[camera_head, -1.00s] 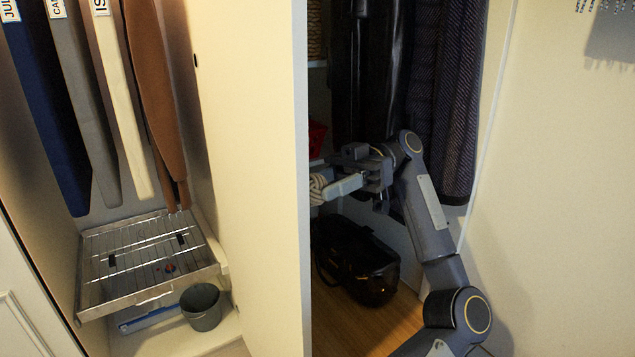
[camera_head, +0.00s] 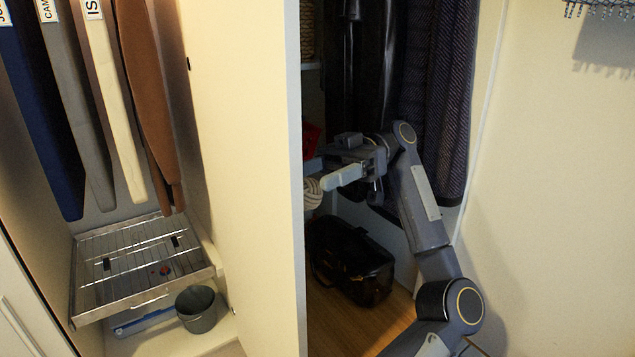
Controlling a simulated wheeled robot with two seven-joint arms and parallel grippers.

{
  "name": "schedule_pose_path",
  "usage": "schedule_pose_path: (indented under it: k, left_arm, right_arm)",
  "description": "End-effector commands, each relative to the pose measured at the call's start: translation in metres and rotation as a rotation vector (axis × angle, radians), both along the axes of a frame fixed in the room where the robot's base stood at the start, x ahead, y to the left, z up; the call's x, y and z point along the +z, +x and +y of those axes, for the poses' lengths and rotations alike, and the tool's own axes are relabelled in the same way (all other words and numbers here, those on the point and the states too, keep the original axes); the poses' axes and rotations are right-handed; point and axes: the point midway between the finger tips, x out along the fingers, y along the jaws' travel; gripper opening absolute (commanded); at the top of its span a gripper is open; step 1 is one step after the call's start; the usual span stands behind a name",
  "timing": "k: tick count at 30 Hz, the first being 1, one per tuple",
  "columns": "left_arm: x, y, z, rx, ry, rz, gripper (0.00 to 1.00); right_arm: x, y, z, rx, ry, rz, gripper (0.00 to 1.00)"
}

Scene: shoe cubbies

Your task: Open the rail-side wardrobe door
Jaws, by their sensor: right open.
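A tall cream door panel (camera_head: 250,180) stands nearly edge-on to me in the middle of the view. The rail-side compartment to its right is open to view, with dark garments (camera_head: 430,100) hanging in it. A pale knotted-rope knob (camera_head: 312,193) shows just right of the panel's front edge and is partly hidden. My right gripper (camera_head: 326,172) is open, its fingers pointing left at the knob. One light finger lies just above and right of the knob; I cannot tell whether they touch. My left gripper is not in view.
A black bag (camera_head: 352,262) sits low behind my right arm. A red item (camera_head: 310,138) is on a shelf.

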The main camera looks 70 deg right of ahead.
Motion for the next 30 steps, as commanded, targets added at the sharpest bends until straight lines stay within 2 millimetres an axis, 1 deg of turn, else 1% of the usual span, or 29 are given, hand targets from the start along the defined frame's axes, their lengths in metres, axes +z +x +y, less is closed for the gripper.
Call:
schedule_pose_path:
  k: [1,2,10,15,21,25,30]
  left_arm:
    - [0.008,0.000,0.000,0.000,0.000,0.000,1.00]
    - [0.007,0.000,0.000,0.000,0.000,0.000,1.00]
    - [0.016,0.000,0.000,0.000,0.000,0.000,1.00]
    - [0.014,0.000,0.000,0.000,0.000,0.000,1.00]
    - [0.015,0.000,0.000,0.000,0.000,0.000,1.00]
    - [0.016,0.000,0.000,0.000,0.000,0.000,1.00]
    - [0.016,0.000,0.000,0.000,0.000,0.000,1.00]
  right_arm:
    - [0.015,0.000,0.002,-0.001,-0.003,-0.001,0.63]
    - [0.018,-0.002,0.007,-0.001,-0.005,0.000,0.63]
    - [0.070,-0.015,0.050,0.000,-0.004,0.001,0.63]
    - [0.084,-0.027,0.086,-0.001,-0.005,0.002,0.63]
    - [0.099,-0.038,0.118,0.001,-0.003,0.001,0.63]
    - [0.104,-0.041,0.129,-0.001,-0.002,0.000,0.63]
    - [0.107,-0.043,0.134,0.000,-0.001,0.000,0.63]
